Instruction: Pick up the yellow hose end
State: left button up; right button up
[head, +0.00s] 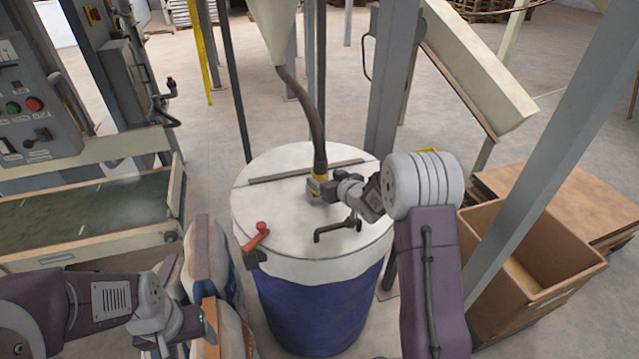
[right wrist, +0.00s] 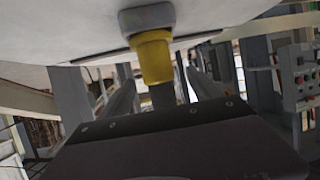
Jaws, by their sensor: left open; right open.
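The yellow hose end (head: 320,174) is the cuff at the bottom of a dark hose (head: 314,112). It stands upright on a grey fitting on the white lid (head: 275,205) of a blue drum (head: 318,305). My right gripper (head: 326,188) is open at the hose end, just above the lid, and partly hides the fitting. The right wrist view shows the yellow cuff (right wrist: 154,58) in line with the space between the open fingers (right wrist: 160,88); I cannot tell whether they touch it. My left gripper (head: 203,325) is open and empty at the lower left.
The lid carries a red-handled clamp (head: 256,237) and a dark handle (head: 338,229). Filled sacks (head: 207,262) stand left of the drum. A control panel (head: 30,110) is at the left. A grey post (head: 545,150) and an open cardboard box (head: 530,255) are at the right.

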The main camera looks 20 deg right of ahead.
aim_at(324, 166)
jog(key=p+x, duration=0.1)
jog(key=x, duration=0.3)
jog(key=shift+w+d+f, duration=0.15)
jog(key=shift+w+f, duration=0.2)
jog(key=shift+w, duration=0.15)
jog(key=shift+s+r, duration=0.1)
jog(key=shift+s, duration=0.05)
jog(key=c, duration=1)
grip_shut()
notch_tip(324, 166, up, 4)
jog(key=shift+r, duration=0.15)
jog(key=d+r+p, duration=0.3)
jog(key=d+r, duration=0.3)
jog(key=d, duration=0.5)
jog(key=shift+d+r+p, duration=0.3)
jog(key=shift+r+p, duration=0.05)
